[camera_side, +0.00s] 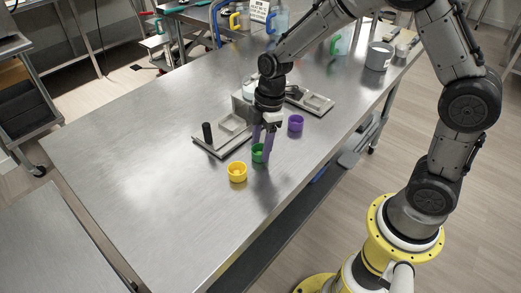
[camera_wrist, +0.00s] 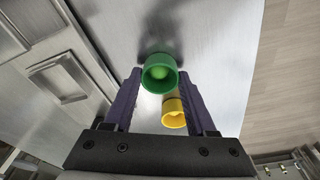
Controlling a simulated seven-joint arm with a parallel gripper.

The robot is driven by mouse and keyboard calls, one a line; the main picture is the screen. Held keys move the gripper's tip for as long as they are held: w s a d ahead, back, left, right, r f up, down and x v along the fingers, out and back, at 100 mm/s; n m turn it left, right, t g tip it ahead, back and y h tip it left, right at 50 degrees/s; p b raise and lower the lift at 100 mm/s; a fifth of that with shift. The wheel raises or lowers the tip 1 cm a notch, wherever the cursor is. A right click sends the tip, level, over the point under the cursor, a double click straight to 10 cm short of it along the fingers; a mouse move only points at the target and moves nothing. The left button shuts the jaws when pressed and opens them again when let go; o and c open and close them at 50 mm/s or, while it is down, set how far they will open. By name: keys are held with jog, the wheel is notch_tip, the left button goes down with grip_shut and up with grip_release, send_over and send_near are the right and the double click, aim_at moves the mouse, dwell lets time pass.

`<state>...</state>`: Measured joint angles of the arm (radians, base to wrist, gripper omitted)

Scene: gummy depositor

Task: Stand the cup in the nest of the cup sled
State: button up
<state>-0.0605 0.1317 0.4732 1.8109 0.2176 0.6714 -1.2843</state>
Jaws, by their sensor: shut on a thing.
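My gripper (camera_side: 264,150) points down with its purple fingers shut on a small green cup (camera_side: 258,153). The green cup also shows between the fingertips in the wrist view (camera_wrist: 160,73), its round opening facing the camera. It is upright, at or just above the table; I cannot tell if it touches. A grey sled (camera_side: 212,147) with a black upright handle and a square recessed nest lies left of and behind the gripper. The nest is empty. Part of a grey plate with a square recess (camera_wrist: 62,85) shows at left in the wrist view.
A yellow cup (camera_side: 237,173) stands close in front of the green one, and a purple cup (camera_side: 295,123) stands behind right. A second grey plate (camera_side: 318,104) lies beyond the gripper beside a grey block. The table's left front is clear.

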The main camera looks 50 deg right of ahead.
jog(key=shift+r, duration=0.1)
jog(key=shift+r, duration=0.6)
jog(key=s+d+r, duration=0.2)
jog(key=s+r, duration=0.9)
jog(key=s, duration=0.3)
jog(key=shift+r, duration=0.3)
jog(key=o, duration=0.6)
grip_shut()
jog(key=shift+r, duration=0.1)
